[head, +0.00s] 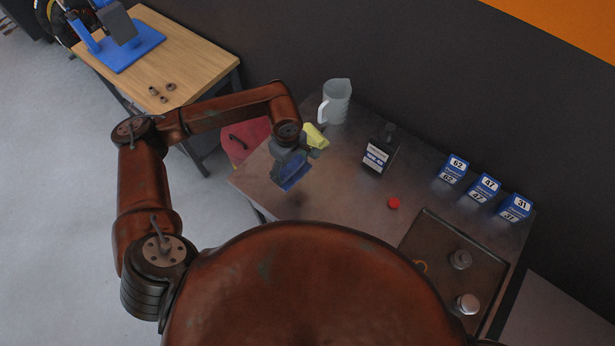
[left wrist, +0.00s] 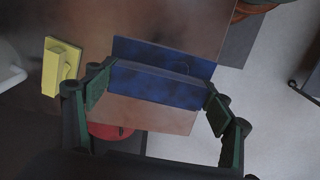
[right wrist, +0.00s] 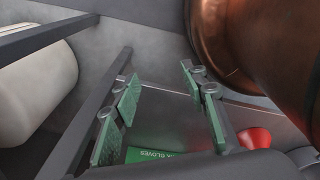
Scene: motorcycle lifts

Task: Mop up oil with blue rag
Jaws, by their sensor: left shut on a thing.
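The blue rag (head: 291,178) hangs from my left gripper (head: 294,152) over the left part of the metal workbench (head: 340,185). In the left wrist view the rag (left wrist: 160,85) looks like a stiff folded block between the fingers of the left gripper (left wrist: 158,95), which is shut on it. A dark smudge shows on the bench below the rag; I cannot tell whether it is oil or shadow. My right gripper (right wrist: 165,105) is open and empty in the right wrist view and is not visible in the head view.
On the bench stand a yellow item (head: 316,137), a clear jug (head: 336,101), a dark bottle (head: 380,151), a red cap (head: 393,203), blue numbered boxes (head: 484,187) and a dark tray (head: 432,237). A green gloves box (right wrist: 150,156) lies below my right gripper. A wooden table (head: 185,60) stands behind left.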

